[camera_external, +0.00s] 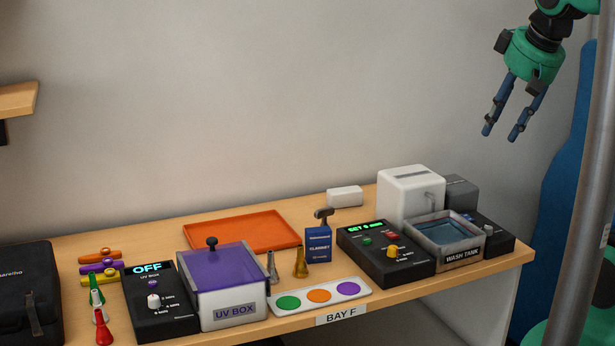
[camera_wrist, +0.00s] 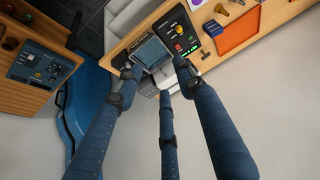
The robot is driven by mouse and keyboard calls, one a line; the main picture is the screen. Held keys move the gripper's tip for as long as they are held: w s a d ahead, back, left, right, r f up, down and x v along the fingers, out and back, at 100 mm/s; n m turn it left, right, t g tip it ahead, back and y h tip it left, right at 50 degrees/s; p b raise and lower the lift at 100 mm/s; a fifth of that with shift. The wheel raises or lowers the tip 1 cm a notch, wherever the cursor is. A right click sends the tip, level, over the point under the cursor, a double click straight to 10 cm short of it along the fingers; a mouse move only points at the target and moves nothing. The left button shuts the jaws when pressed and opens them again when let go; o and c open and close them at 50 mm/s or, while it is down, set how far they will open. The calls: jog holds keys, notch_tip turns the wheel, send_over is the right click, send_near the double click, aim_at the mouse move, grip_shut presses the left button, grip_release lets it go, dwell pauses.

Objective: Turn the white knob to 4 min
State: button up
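The white knob (camera_external: 153,301) sits on the black UV box control panel (camera_external: 160,325) at the left of the bench. Several "min" labels are printed beside the knob, but its exact setting is too small to tell. The panel's display (camera_external: 148,268) reads OFF. My gripper (camera_external: 500,135) is open and empty, high at the upper right, far from the white knob. In the wrist view my gripper (camera_wrist: 154,72) shows spread blue fingers with the wash tank area beyond them. I do not see the white knob in that view.
The purple-lidded UV box (camera_external: 221,285) stands right of the panel. Colored cones (camera_external: 102,327) stand left of it. An orange tray (camera_external: 240,232), a clarinet box (camera_external: 318,243), a black panel with a yellow knob (camera_external: 392,251) and a wash tank (camera_external: 461,257) also occupy the bench.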

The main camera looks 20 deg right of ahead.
jog(key=w+a+r+n+g+y+p, duration=0.15)
jog(key=w+a+n, duration=0.55)
jog(key=w+a, duration=1.3)
jog(key=n+g+h+p, duration=0.2)
jog(key=n+g+p, duration=0.15)
jog(key=n, duration=0.65)
send_over(153, 297)
notch_tip(153, 297, down, 23)
jog(key=shift+r+b, duration=0.2)
jog(key=shift+b, duration=0.15)
jog(key=shift+f, duration=0.1)
notch_tip(153, 297, down, 14)
jog(key=shift+r+b, duration=0.2)
jog(key=shift+b, duration=0.25)
